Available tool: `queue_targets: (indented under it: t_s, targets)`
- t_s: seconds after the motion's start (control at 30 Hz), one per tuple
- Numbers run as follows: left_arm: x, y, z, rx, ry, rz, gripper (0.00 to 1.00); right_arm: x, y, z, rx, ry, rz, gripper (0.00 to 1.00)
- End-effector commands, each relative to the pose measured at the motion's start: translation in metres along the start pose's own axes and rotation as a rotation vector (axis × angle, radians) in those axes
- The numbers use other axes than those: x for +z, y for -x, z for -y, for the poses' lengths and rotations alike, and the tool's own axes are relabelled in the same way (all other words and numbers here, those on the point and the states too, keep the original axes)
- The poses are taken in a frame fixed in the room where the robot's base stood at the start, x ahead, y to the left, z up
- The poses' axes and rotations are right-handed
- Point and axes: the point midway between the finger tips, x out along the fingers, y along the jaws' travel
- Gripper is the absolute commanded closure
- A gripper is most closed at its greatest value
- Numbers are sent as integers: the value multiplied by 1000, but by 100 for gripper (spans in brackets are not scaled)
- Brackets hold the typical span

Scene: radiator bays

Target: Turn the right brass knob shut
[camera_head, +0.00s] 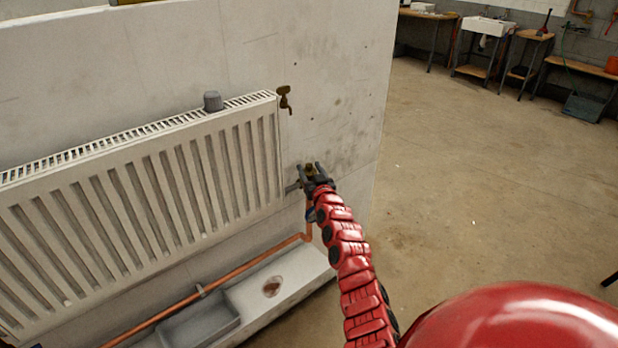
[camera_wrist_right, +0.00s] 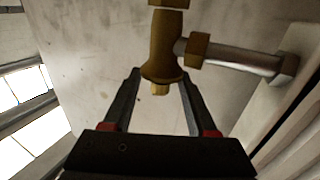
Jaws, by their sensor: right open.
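A brass valve (camera_head: 310,169) with its knob sits low at the right end of the white radiator (camera_head: 150,190). In the right wrist view the tapered brass piece (camera_wrist_right: 163,45) is large, with a metal pipe (camera_wrist_right: 240,58) running from it to the radiator on the right. My right gripper (camera_head: 316,169) is at this valve. In the wrist view its open fingers (camera_wrist_right: 160,82) are on either side of the brass piece's near end, with gaps visible. The fingers partly hide the valve in the head view. My left gripper is not in view.
A grey cylinder (camera_head: 212,101) stands on the radiator's top. A copper pipe (camera_head: 230,276) runs below, above a pale ledge (camera_head: 290,285). Floor (camera_head: 470,180) at right is largely clear.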

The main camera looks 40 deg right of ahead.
Motion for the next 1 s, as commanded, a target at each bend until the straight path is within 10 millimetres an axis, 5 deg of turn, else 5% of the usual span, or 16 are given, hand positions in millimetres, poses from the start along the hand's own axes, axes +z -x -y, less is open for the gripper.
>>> queue_targets:
  t_s: [0.47,0.77,1.0]
  targets:
    - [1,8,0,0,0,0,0,-3,-8,1,-5,2,-4,44]
    - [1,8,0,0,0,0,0,-3,-8,1,-5,2,-4,98]
    - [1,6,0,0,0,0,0,-4,-8,1,-3,1,-4,100]
